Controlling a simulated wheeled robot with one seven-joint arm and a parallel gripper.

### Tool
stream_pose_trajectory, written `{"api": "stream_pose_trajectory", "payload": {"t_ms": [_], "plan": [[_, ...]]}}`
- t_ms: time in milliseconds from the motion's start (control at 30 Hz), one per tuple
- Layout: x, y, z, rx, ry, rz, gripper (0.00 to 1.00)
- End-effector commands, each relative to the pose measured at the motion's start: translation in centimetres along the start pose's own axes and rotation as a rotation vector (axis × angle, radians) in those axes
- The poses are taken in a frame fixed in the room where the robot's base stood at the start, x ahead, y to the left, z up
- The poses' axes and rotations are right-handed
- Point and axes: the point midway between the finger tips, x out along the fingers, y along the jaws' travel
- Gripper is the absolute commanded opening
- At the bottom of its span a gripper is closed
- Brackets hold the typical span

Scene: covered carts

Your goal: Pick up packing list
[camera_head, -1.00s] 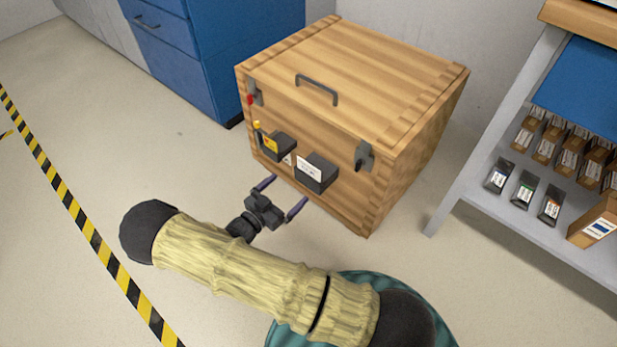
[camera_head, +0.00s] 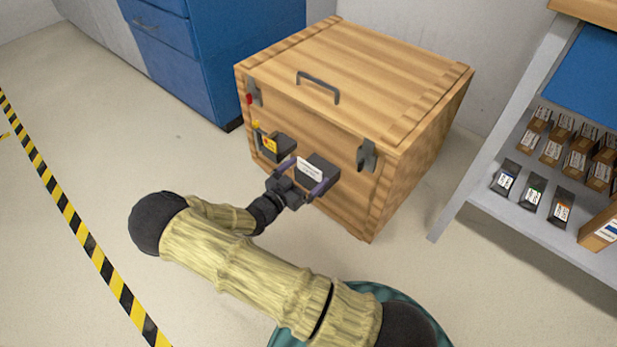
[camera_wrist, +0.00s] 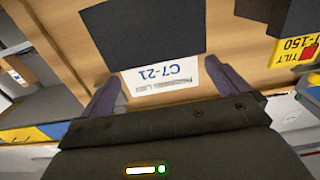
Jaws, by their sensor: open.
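The packing list is a white sheet (camera_head: 310,168) showing at the top of a dark holder (camera_head: 320,172) on the front of the wooden crate (camera_head: 350,120). In the wrist view the sheet (camera_wrist: 163,76) reads C7-21 upside down, at the edge of the dark holder (camera_wrist: 140,30). My gripper (camera_head: 303,176) is open at the crate front, one finger on each side of the holder in the head view. In the wrist view its fingertips (camera_wrist: 163,72) lie to the left and right of the sheet. Contact with the sheet cannot be told.
A second dark box with a yellow tilt label (camera_head: 270,146) is on the crate front, just left of the holder. The crate has latches and a top handle (camera_head: 318,85). A blue cabinet (camera_head: 185,60) stands behind left, a shelf (camera_head: 520,210) at right.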

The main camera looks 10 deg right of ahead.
Motion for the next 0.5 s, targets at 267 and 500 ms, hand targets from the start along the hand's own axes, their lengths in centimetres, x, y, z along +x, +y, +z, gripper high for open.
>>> {"api": "stream_pose_trajectory", "payload": {"t_ms": [267,500], "plan": [[3.4,-0.1,0.2,0.001,0.002,0.0,1.0],[3.7,-0.2,-0.1,0.001,0.0,-0.005,1.0]]}}
